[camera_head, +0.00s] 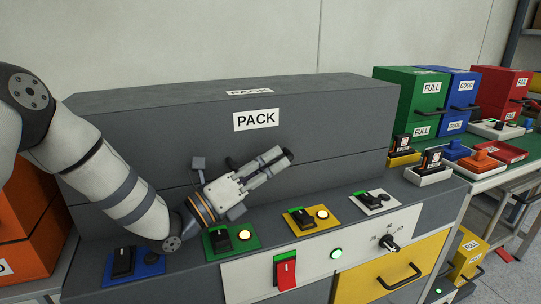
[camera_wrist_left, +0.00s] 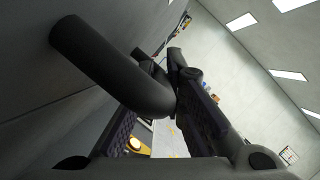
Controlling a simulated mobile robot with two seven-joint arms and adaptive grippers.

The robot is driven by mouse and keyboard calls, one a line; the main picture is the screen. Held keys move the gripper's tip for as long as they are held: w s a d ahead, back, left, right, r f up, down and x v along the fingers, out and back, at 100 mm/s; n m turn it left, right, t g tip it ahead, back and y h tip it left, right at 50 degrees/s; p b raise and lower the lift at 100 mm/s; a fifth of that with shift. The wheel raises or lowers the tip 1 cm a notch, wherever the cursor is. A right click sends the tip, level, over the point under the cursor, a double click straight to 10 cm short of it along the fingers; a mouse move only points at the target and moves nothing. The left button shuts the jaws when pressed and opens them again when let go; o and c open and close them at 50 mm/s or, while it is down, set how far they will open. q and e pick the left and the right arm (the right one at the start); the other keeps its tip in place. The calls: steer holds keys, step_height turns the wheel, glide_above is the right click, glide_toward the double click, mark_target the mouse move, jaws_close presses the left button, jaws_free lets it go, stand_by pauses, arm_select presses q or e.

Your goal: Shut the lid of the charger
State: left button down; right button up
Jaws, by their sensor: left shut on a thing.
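The charger is a long dark grey cabinet whose lid (camera_head: 330,118) carries PACK labels on its front and top. The lid lies along the body with a thin seam below it; no clear gap shows. My left gripper (camera_head: 284,156) is at the front of the lid, pointing right, shut on the lid's black handle. The handle (camera_wrist_left: 110,65) shows in the left wrist view as a thick bent bar passing between the fingers (camera_wrist_left: 172,110). In the head view the gripper hides most of the handle. My right gripper is not in view.
Below the lid, a ledge holds switches on blue, green (camera_head: 231,239), yellow (camera_head: 312,219) and white plates. The front panel has a red switch (camera_head: 285,270), a dial (camera_head: 389,244) and a yellow drawer (camera_head: 395,272). Green, blue and red boxes stand right; orange boxes stand left.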

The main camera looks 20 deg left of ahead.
arm_select(q)
steer(key=c, duration=1.7)
jaws_free()
steer(key=shift+w, duration=0.15)
steer(key=shift+o, duration=0.2)
steer(key=r+v, duration=0.3)
steer(key=v, duration=1.3)
steer(key=shift+s+a, duration=0.45)
steer(key=shift+s, duration=0.15)
